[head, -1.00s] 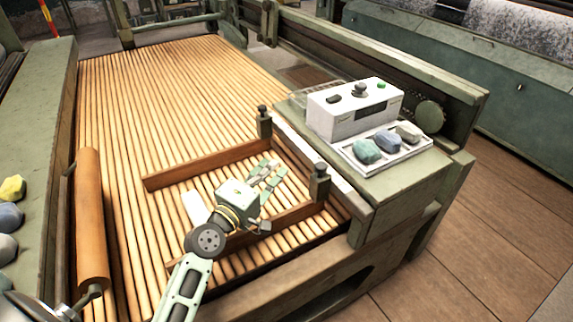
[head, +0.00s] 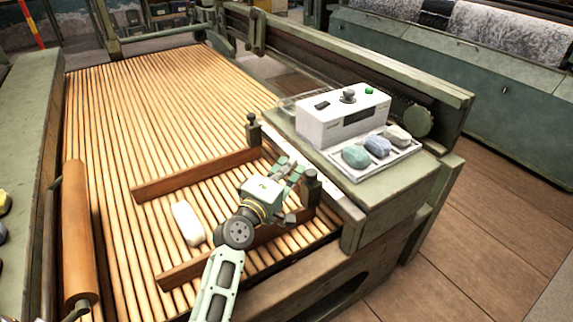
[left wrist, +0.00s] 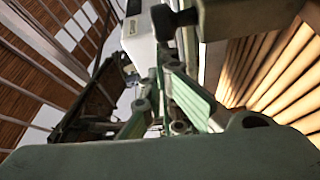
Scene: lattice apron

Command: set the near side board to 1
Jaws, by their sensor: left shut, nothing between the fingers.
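The near side board (head: 180,277) is a brown wooden bar lying across the slatted bed, partly hidden behind my left arm. A dark post with a knob (head: 312,186) stands at its right end, on the pale rail (head: 341,203). My left gripper (head: 290,168) is shut and empty, above the slats just left of this post. I cannot tell whether it touches the post. Its fingers also show in the left wrist view (left wrist: 168,95). The far side board (head: 195,174) lies across the slats, with another dark post (head: 253,129) at its right end. My right gripper is out of view.
A white block (head: 187,223) lies on the slats between the boards. A white control box (head: 342,116) and a tray (head: 372,173) of coloured lumps stand on the right ledge. An orange roller (head: 76,235) is at left. The far slats are clear.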

